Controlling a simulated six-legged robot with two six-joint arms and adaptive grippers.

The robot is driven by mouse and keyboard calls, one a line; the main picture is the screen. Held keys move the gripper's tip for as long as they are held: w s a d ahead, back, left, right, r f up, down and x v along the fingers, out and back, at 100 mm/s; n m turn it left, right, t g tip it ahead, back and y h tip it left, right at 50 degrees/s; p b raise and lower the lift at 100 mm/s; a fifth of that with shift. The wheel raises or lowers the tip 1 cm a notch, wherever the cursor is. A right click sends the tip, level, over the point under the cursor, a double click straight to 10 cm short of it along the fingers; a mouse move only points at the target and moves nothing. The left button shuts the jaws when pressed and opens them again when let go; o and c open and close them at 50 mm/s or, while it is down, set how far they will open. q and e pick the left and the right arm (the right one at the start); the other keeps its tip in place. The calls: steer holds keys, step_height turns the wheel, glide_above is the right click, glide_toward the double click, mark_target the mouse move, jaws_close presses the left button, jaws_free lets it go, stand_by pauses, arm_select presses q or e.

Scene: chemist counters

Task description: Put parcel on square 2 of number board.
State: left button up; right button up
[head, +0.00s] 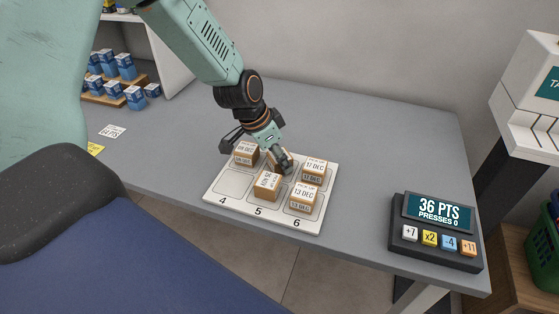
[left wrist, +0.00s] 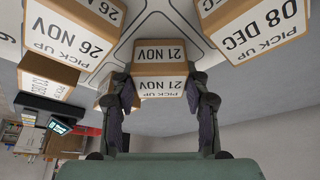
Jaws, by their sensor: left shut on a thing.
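The white number board (head: 229,187) lies on the grey counter, with 4, 5 and 6 printed along its front edge. My left gripper (head: 279,162) is over the back middle square, square 2 by its place. It is shut on a brown parcel with a white label reading 21 NOV (left wrist: 160,72), one finger on each side. In the head view the gripper partly hides this parcel; I cannot tell whether it touches the board. The 08 DEC parcel (head: 246,153) is back left. The 11 DEC parcel (head: 314,170) is back right. My right gripper is not in view.
The 26 NOV parcel (head: 267,186) stands on square 5 and the 13 DEC parcel (head: 303,197) on square 6. Square 4 is bare. A points display with buttons (head: 437,232) stands on the right. Blue boxes (head: 124,66) fill a shelf at the back left.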

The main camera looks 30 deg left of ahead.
arm_select(q)
steer(key=shift+w+d, duration=0.15)
steer(key=shift+s+f, duration=0.2)
steer(key=shift+s, duration=0.05)
steer(key=o, duration=1.3)
steer(key=shift+w, duration=0.2)
steer(key=shift+s, duration=0.1)
steer(key=shift+r, duration=0.1)
